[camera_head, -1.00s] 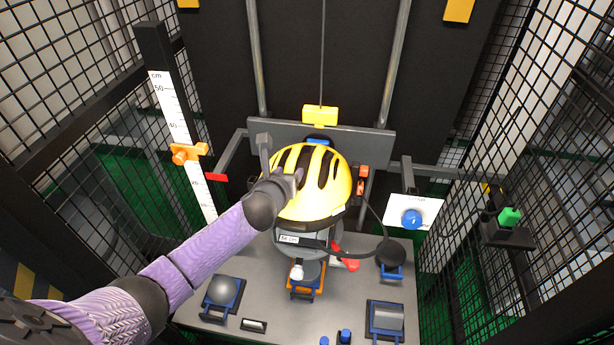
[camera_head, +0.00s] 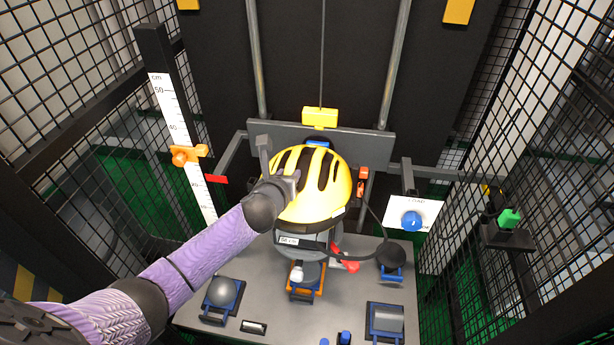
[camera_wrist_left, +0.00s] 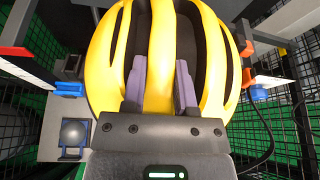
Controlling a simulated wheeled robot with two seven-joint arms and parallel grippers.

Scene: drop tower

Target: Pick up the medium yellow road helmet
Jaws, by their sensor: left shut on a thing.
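The yellow road helmet (camera_head: 322,207) has black vents and sits over the headform in the middle of the tower. It fills the middle of the left wrist view (camera_wrist_left: 212,60). My left gripper (camera_head: 284,182) is at the helmet's left side. In the left wrist view its two purple-grey fingers (camera_wrist_left: 160,80) are shut on a yellow rib between two vents. The contact at the fingertips is partly hidden in the head view. A label and a black strap show below the helmet rim. My right gripper is in neither view.
A grey plate (camera_head: 350,312) below carries several anvils, including a grey dome (camera_head: 222,291). A ruler post (camera_head: 172,110) with an orange slider (camera_head: 190,155) stands left. A yellow block (camera_head: 320,117) hangs above. A blue button (camera_head: 412,221) is right. Mesh walls enclose both sides.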

